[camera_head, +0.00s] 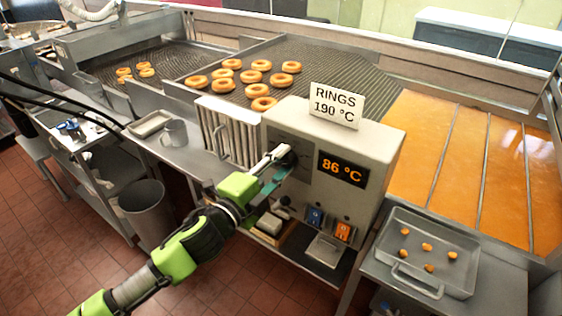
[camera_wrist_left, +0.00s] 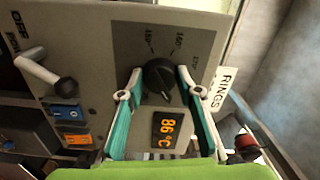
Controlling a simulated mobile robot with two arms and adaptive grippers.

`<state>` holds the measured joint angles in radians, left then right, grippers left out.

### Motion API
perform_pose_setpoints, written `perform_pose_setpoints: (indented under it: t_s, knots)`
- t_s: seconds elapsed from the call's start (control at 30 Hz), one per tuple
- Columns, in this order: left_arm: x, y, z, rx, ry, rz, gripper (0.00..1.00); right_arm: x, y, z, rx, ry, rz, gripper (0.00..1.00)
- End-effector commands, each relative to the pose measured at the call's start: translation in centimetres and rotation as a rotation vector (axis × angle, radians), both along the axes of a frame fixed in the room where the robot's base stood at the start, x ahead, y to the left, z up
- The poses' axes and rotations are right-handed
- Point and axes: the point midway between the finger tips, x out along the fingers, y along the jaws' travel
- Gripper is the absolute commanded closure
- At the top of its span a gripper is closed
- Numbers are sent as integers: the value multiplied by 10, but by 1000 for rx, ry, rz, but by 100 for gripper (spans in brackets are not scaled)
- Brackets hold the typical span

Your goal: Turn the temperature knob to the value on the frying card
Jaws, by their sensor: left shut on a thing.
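The black temperature knob (camera_head: 291,159) is on the front of the grey control box (camera_head: 378,150). The orange display (camera_head: 341,170) beside the knob reads 86 °C. The frying card (camera_head: 336,105) stands on top of the box and reads RINGS 190 °C. My right gripper is not in view.
A lever handle (camera_wrist_left: 48,74) and blue (camera_head: 315,216) and orange (camera_head: 343,231) switches are on the panel near the knob. Orange oil (camera_head: 420,140) fills the fryer at right. A tray (camera_head: 408,222) with small pieces stands at front right.

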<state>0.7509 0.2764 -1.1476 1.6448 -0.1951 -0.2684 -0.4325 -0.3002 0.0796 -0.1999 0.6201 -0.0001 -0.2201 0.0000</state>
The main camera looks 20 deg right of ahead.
Motion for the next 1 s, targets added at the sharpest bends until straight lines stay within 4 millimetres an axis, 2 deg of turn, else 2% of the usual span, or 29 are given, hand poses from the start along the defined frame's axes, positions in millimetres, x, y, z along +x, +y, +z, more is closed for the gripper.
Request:
perform_pose_setpoints:
  t_s: [0.3,0.87,0.9,0.97,1.0]
  knots:
    - [0,0,0,85,-107,1,89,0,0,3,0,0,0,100]
    - [0,0,-1,105,-133,1,89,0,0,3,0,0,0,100]
    - [0,0,-1,104,-132,1,65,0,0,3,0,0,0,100]
    - [0,0,-1,104,-132,1,51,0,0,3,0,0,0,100]
    - [0,0,-1,104,-132,1,51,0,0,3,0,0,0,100]
